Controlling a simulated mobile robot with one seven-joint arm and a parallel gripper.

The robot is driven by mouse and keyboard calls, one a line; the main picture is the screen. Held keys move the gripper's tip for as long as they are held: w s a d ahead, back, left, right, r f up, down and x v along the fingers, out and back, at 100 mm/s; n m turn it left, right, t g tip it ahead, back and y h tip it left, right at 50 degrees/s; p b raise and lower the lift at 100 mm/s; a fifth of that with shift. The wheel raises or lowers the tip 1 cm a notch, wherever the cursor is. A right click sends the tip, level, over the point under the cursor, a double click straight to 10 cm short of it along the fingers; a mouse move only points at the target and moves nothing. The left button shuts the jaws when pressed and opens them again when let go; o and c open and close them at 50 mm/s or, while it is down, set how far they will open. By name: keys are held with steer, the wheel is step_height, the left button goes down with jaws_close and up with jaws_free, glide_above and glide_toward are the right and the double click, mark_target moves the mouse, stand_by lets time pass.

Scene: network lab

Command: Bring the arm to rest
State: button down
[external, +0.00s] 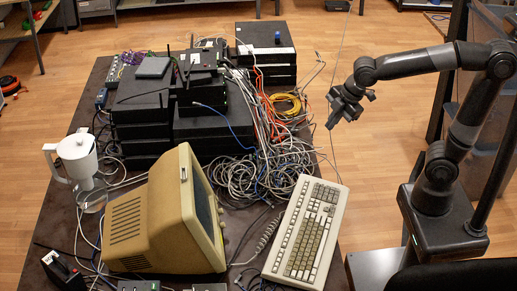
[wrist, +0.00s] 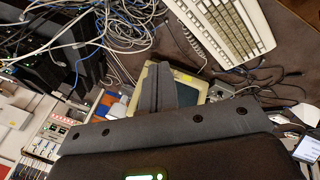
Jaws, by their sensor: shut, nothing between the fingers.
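My gripper (external: 332,112) hangs in the air in the external view, beyond the keyboard and near the table's right edge. My arm reaches to it from the base at the right. In the wrist view, the fingers of my gripper (wrist: 167,88) are together, with nothing between them. They overlap the picture of the old monitor below, and I see no contact with anything.
A dark table (external: 65,205) holds a beige monitor (external: 150,220), a keyboard (external: 305,232), a white jug (external: 78,160) and stacked black network boxes (external: 140,105). Tangled cables (external: 265,170) lie between them. Wooden floor (external: 385,150) is clear between the table and my base.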

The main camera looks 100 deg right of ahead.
steer(key=s+a+m, duration=0.3)
steer(key=s, duration=0.4)
steer(key=s+a+m+t+y, duration=0.1)
steer(key=s+a+m, duration=0.3)
steer(key=s, duration=0.3)
steer(key=shift+a+f, duration=0.25)
steer(key=shift+f, duration=0.2)
